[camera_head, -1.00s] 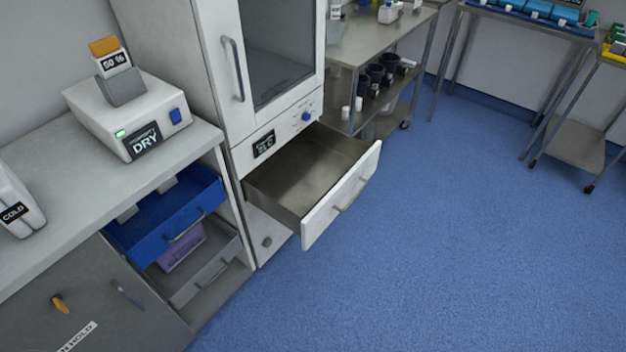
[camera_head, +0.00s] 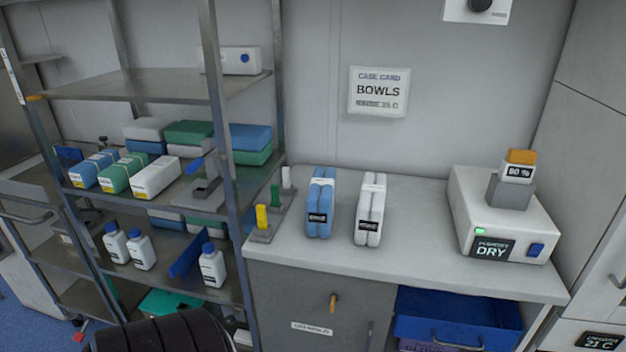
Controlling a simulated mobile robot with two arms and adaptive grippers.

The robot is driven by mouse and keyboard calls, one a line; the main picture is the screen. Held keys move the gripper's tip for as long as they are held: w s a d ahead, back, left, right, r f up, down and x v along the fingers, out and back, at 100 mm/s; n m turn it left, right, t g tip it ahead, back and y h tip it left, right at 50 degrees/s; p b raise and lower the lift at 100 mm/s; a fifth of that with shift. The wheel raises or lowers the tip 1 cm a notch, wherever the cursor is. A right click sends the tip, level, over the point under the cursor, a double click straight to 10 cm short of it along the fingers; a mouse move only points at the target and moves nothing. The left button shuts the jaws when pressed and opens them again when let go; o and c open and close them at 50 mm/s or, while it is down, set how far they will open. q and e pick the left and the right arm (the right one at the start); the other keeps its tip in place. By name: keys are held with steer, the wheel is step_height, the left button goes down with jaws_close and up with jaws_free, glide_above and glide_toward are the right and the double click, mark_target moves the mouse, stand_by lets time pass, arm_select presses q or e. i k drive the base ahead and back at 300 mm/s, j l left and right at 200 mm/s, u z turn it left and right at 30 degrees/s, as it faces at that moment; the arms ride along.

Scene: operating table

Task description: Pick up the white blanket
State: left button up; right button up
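A white folded bundle (camera_head: 370,209) with a dark label stands upright on the grey counter (camera_head: 420,225); it looks like a folded blanket, but its label is too small to read. A similar blue bundle (camera_head: 320,203) stands just left of it, with a narrow gap between them. White folded pieces also lie on the rack, including a white wrapped pack (camera_head: 156,178) and a pale folded stack (camera_head: 146,130). I cannot tell for certain which white item is the blanket. Neither of my grippers shows in view.
A metal rack (camera_head: 150,88) stands left of the counter, holding white bottles (camera_head: 212,265) and packs. A white device marked DRY (camera_head: 500,225) sits at the counter's right. An open blue drawer (camera_head: 455,318) is below. A black ribbed object (camera_head: 165,332) shows at bottom left.

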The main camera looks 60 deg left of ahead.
mark_target(370, 209)
steer(key=u, duration=1.4)
steer(key=j+z, duration=0.3)
steer(key=i+j, duration=0.05)
steer(key=j, duration=0.05)
